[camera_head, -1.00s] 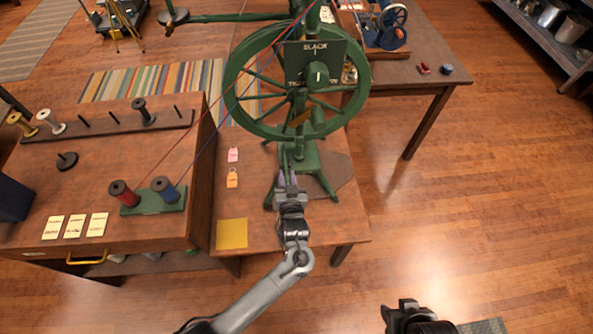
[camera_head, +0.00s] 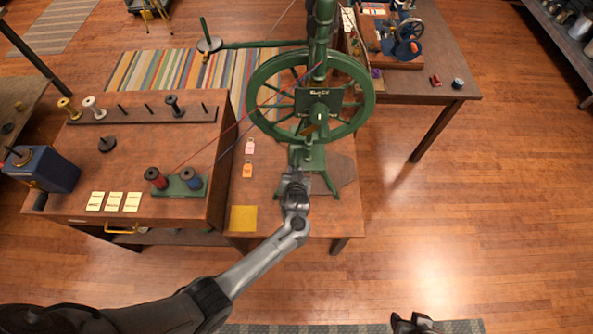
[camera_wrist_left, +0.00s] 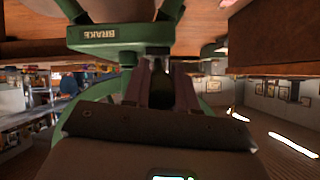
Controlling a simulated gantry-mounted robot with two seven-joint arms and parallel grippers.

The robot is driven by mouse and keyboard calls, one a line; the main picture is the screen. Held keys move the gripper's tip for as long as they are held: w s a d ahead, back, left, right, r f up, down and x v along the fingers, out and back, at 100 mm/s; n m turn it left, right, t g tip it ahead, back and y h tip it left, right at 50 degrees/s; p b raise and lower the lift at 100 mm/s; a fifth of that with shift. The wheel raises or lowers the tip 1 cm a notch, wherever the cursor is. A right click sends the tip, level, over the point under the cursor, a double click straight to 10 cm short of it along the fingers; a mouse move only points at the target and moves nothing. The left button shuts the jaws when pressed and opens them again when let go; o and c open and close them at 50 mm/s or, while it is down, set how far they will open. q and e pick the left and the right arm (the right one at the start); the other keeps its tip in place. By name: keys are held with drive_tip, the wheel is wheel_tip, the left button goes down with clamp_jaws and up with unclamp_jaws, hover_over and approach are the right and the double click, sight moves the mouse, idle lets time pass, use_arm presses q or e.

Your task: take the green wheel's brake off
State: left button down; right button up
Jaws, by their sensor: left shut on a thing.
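The green wheel (camera_head: 252,98) stands upright on its green frame on the small wooden table (camera_head: 270,195). A dark plate (camera_head: 322,101) with a pointer and lettering sits in front of its hub. My left gripper (camera_head: 297,174) is at the lower front of the frame, below the wheel. In the left wrist view, its fingers (camera_wrist_left: 160,88) are shut on the brake lever beside a green part marked BRAKE (camera_wrist_left: 100,33). The fingers hide most of the lever. My right gripper (camera_head: 413,322) is at the bottom edge, away from the table, its jaws unclear.
A wooden cabinet (camera_head: 130,165) stands left, with red (camera_head: 156,178) and blue (camera_head: 191,179) spools whose threads run to the wheel. Two small tags (camera_head: 249,158) and a yellow square (camera_head: 243,218) lie on the table. Another table (camera_head: 440,88) stands behind right; floor at right is clear.

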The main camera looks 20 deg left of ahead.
use_arm(q)
drive_tip(key=shift+s+f, duration=0.1)
drive_tip(key=c, duration=0.9)
unclamp_jaws()
drive_tip(key=shift+r, duration=0.2)
drive_tip(key=shift+s+d+r, duration=0.15)
drive_tip(key=p+v, duration=0.2)
drive_tip(key=v, duration=0.8)
drive_tip(key=shift+p, duration=0.3)
